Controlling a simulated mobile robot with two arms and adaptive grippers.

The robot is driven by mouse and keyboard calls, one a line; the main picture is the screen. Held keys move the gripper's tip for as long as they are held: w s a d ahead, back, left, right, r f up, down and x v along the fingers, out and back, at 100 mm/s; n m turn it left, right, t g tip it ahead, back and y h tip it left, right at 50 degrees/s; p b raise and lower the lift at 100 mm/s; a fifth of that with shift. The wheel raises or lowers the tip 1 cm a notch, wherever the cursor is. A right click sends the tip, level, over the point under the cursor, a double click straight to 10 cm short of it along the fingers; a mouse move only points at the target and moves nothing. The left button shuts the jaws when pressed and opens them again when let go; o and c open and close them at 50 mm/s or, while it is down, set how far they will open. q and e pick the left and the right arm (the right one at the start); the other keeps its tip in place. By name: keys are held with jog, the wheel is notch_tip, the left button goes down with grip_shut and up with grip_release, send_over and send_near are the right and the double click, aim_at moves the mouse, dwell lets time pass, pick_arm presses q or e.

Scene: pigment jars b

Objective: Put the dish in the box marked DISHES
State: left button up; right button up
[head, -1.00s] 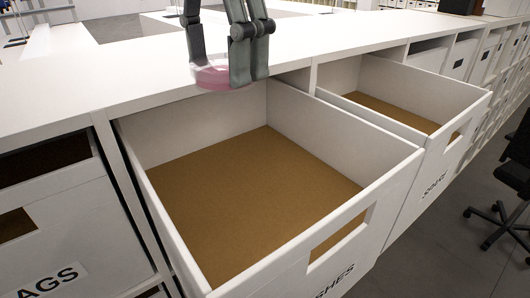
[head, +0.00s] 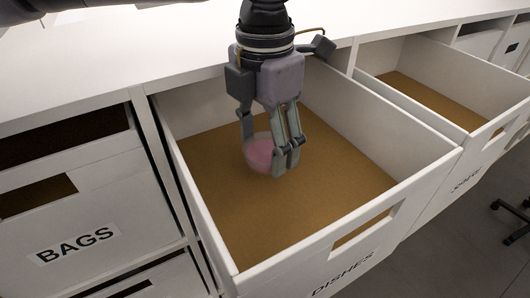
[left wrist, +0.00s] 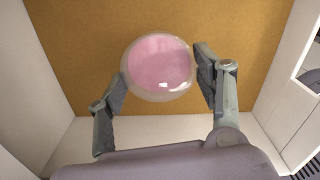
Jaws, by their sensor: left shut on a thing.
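The dish (head: 259,154) is small, round and clear, with pink in it. My left gripper (head: 266,160) is shut on it, with fingers at opposite sides, and points down into the open box marked DISHES (head: 341,272). In the left wrist view the dish (left wrist: 159,67) shows between the fingertips (left wrist: 160,80), above the box's brown floor (left wrist: 75,40). I cannot tell exactly how high it is above that floor. Nothing else shows in the box. My right gripper is not in view.
Another open box (head: 425,100) with a brown floor stands to the right; its label is hard to read. A box marked BAGS (head: 76,243) is at the left. The white top (head: 90,70) lies behind. An office chair (head: 512,210) is at the right edge.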

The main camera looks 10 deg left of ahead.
aim_at(265, 149)
pick_arm(q)
notch_tip(265, 149, down, 4)
jog(key=shift+s+r+p, duration=0.1)
jog(key=shift+p, duration=0.45)
jog(key=shift+s+b, duration=0.1)
jog(key=shift+b, duration=0.2)
jog(key=o, duration=0.7)
jog(key=shift+o, duration=0.5)
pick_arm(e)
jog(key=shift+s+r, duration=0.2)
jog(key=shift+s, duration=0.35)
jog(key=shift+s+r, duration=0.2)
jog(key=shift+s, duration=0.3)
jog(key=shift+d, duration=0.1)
